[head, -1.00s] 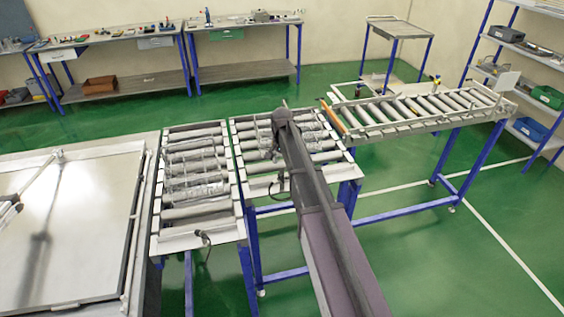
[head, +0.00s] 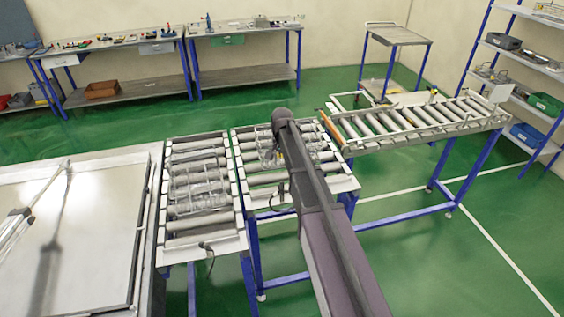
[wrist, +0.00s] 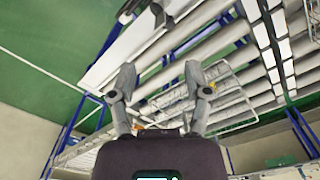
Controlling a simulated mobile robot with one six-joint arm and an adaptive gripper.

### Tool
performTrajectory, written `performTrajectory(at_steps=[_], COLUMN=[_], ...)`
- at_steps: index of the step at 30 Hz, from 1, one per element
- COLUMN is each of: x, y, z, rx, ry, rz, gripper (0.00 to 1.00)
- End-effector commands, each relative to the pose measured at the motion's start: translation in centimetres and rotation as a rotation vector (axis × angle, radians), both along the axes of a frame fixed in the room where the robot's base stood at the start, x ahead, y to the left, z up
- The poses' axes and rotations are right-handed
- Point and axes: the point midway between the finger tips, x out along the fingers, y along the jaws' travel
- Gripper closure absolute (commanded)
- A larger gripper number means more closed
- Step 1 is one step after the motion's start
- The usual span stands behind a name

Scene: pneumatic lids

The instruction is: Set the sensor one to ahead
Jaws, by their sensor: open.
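I cannot tell for sure which part is sensor one. A small dark fitting (head: 207,246) with a cable sits at the near end of the left roller conveyor (head: 205,228). Another small dark fitting (head: 281,188) stands at the near end of the middle roller conveyor (head: 262,201), beside my arm. In the wrist view my gripper (wrist: 160,80) is open and empty, its two fingers apart, with rollers and a wire rack (wrist: 235,112) beyond them. A dark part (wrist: 158,12) shows on a pale plate (wrist: 122,45) at the top. My gripper is hidden behind my arm in the head view.
A right roller conveyor (head: 420,124) extends to the right. A large flat lid (head: 85,235) lies at the left. Benches (head: 120,90) line the back wall, a small trolley (head: 397,38) stands behind, and shelves (head: 540,60) stand at right. Green floor is open at the lower right.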

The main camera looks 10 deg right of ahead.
Motion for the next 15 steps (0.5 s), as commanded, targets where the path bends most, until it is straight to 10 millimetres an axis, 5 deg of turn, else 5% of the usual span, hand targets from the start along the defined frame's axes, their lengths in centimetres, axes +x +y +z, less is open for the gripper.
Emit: performTrajectory(at_steps=[15], x=[-3.8], y=[0.2], z=[-3.5], rx=[0.0], ry=[0.0], rz=[0.082], gripper=[0.37])
